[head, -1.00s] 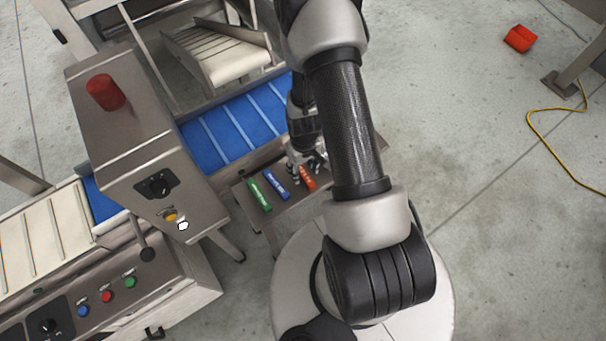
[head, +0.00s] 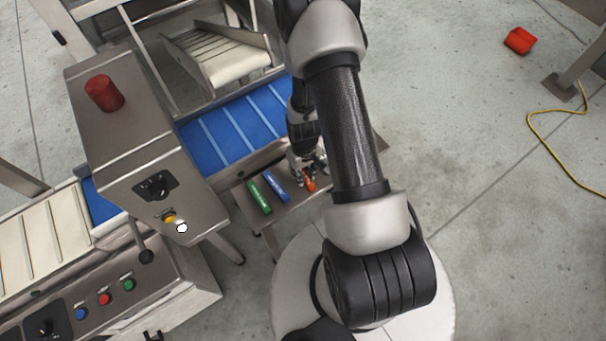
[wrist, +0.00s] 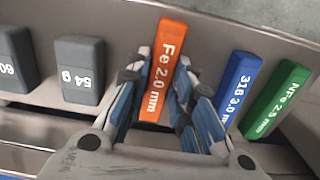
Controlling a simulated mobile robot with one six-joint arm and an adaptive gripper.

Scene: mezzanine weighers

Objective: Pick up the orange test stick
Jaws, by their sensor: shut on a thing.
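The orange test stick (wrist: 164,70), marked "Fe 2.0 mm", stands between the two fingers of my gripper (wrist: 162,95) in the wrist view. The fingers are shut on its lower part. In the head view the orange stick (head: 310,184) shows beside my gripper (head: 308,172) over the small metal shelf, partly hidden by the fingers. A blue stick (wrist: 238,88), marked "316 3.0 mm", and a green stick (wrist: 275,103), marked "NFe 2.5 mm", sit to the right in the wrist view. In the head view the blue stick (head: 276,186) and green stick (head: 259,197) lie left of my gripper.
Grey blocks (wrist: 80,70) stand left of the orange stick in the wrist view, one marked "54 g". The shelf (head: 283,213) adjoins a blue conveyor belt (head: 232,132). A red object (head: 520,39) lies on the floor.

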